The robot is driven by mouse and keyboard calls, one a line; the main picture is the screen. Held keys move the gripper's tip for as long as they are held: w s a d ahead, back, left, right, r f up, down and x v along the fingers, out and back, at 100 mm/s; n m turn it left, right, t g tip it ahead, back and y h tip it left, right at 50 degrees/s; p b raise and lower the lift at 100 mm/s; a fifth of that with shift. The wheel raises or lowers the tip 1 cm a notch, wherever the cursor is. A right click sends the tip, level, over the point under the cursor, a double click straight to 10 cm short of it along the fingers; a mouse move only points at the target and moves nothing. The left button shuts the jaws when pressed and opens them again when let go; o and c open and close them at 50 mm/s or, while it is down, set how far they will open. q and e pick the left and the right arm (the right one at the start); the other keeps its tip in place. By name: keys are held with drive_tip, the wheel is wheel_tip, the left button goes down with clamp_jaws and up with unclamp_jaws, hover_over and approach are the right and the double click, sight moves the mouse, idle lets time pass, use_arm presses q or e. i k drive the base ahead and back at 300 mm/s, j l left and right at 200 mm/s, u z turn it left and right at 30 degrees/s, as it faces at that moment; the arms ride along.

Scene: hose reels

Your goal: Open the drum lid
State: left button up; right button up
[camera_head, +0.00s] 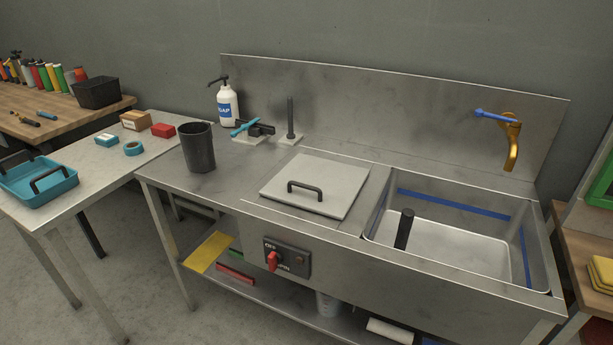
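A square light-grey drum lid (316,184) lies flat and closed in the steel counter, left of the sink basin. A dark bar handle (305,189) stands on its top near the front edge. Below it on the front panel is a dark switch box (287,258) with a red knob (273,261) and lettering that seems to include "SPIN". Neither of my grippers shows in the head view.
The sink (450,240) to the right has a dark upright pipe and a brass tap (512,142) with a blue lever. A black cup (197,147), soap bottle (227,104) and black post (290,118) stand on the counter. A side table (95,170) is left.

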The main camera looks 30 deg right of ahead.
sight(329, 188)
drive_tip(key=i+l+z, duration=0.1)
drive_tip(key=z, duration=0.25)
drive_tip(key=i+l+z, duration=0.1)
drive_tip(key=z, duration=0.25)
drive_tip(key=i+z, duration=0.1)
drive_tip(key=z, duration=0.25)
